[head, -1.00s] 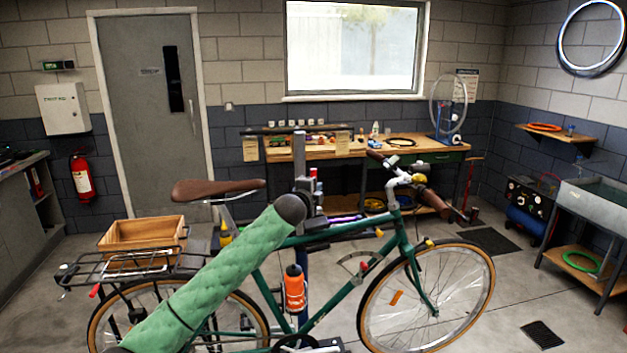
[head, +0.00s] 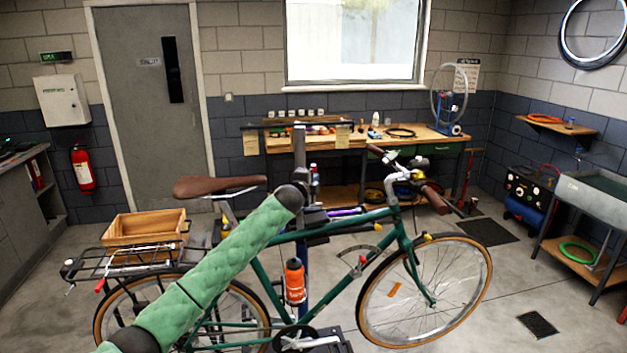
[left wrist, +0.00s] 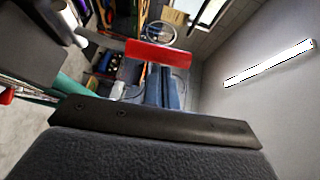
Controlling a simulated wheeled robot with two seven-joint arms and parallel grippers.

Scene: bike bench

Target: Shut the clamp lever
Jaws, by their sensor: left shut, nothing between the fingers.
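The green bike hangs at its frame (head: 403,243) on the repair stand, whose post (head: 299,150) rises behind my left arm. The stand's clamp (head: 316,216) is dark and partly hidden by my arm's dark end joint. My left arm, in a green quilted sleeve, reaches to the clamp area. In the left wrist view my left gripper (left wrist: 155,122) is a dark bar across the lower middle, shut and empty. A red bar (left wrist: 158,53), which looks like the clamp lever's grip, lies just beyond it, apparently apart. In the head view I cannot pick out the lever. My right gripper is not in view.
A wooden crate (head: 146,228) sits on the bike's rear rack. An orange bottle (head: 295,281) is on the frame. A workbench (head: 410,139) stands behind against the wall. A sink stand (head: 600,200) is at the right. The floor at the right front is mostly clear.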

